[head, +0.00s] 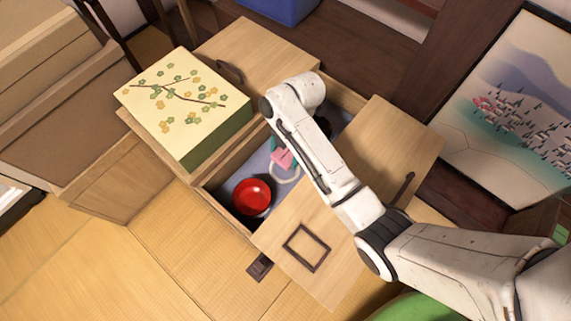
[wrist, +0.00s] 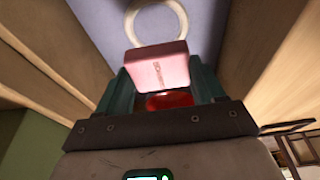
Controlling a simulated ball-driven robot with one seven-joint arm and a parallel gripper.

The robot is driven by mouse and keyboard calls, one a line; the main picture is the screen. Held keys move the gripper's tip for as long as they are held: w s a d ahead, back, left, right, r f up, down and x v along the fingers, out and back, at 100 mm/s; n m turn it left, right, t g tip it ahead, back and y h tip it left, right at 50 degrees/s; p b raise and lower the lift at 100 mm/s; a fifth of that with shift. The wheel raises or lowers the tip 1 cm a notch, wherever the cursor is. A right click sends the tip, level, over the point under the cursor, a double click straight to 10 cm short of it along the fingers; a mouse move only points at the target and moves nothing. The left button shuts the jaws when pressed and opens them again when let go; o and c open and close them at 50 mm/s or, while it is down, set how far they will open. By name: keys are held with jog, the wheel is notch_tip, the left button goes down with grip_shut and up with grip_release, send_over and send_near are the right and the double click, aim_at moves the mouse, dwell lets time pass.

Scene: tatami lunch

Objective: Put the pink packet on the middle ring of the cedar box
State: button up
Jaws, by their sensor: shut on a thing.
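The pink packet (wrist: 158,65) is held between the teal fingers of my gripper (wrist: 160,82); it also shows in the head view (head: 281,157), partly behind my arm. The cedar box (head: 220,190) stands open with a blue-grey floor. A pale ring (wrist: 155,12) lies on that floor, and in the wrist view the packet covers its near edge. The ring also shows in the head view (head: 287,179), just below the packet. I cannot tell how high the packet is above the floor. No other ring is clearly visible; my arm hides part of the box.
A red bowl (head: 252,196) sits in the box left of the ring. A flowered box (head: 185,105) stands on the left. Wooden panels (head: 385,150) flank the opening, one with a dark square frame (head: 306,248). A dark object at the box's far end is mostly hidden.

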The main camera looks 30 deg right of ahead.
aim_at(286, 163)
notch_tip(286, 163, down, 7)
jog(key=shift+f+b, duration=0.2)
jog(key=shift+b, duration=0.8)
jog(key=o, duration=1)
jog(key=shift+f, duration=0.1)
jog(key=p+v, duration=0.3)
jog(key=v, duration=0.9)
jog(key=shift+p, duration=0.3)
